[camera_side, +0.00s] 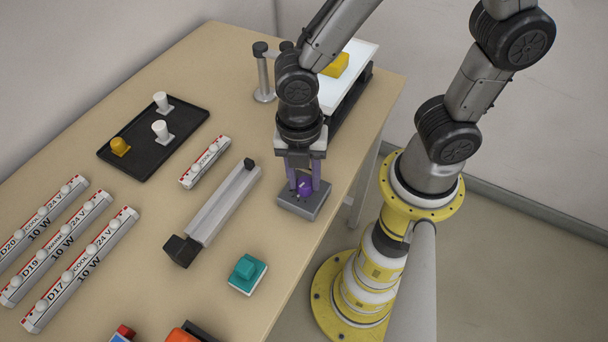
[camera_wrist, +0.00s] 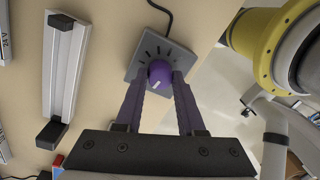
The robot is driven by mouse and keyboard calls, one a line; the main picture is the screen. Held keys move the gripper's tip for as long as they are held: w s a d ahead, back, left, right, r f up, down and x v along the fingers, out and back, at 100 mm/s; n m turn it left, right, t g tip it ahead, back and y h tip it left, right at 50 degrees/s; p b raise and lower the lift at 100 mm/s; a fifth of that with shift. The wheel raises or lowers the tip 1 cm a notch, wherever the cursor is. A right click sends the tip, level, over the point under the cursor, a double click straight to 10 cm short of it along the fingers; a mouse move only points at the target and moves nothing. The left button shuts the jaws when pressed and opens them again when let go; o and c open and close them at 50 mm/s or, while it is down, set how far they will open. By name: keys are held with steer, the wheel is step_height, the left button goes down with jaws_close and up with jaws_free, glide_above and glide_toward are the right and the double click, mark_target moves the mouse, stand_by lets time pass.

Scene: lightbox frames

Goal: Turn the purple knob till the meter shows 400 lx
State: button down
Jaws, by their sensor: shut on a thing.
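The purple knob (camera_wrist: 160,72) sits on a grey square base (camera_wrist: 145,50) with dark tick marks around it. A pale pointer line shows on the knob's top. My gripper (camera_wrist: 161,80) has purple fingers and is shut on the knob, one finger on each side. In the side view my gripper (camera_side: 304,182) comes down from above onto the knob (camera_side: 304,188), and the base (camera_side: 303,206) rests near the table's right edge. I cannot make out a meter reading in either view.
A grey rail with black ends (camera_side: 222,212) lies left of the knob. Several labelled light bars (camera_side: 80,270) lie at the left. A black tray (camera_side: 150,150) holds white and yellow pieces. A teal button (camera_side: 246,272) is in front. A white panel (camera_side: 350,75) stands behind.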

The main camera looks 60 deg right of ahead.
mark_target(302, 179)
steer(key=m, duration=0.4)
steer(key=shift+r+m, duration=0.1)
steer(key=shift+m, duration=0.2)
steer(key=m, duration=0.4)
steer(key=shift+m, duration=0.4)
steer(key=c, duration=0.5)
jaws_free()
steer(key=r, duration=1.3)
steer(key=shift+w+d+r, duration=0.2)
steer(key=shift+w+r, duration=0.1)
steer(key=shift+r, duration=0.1)
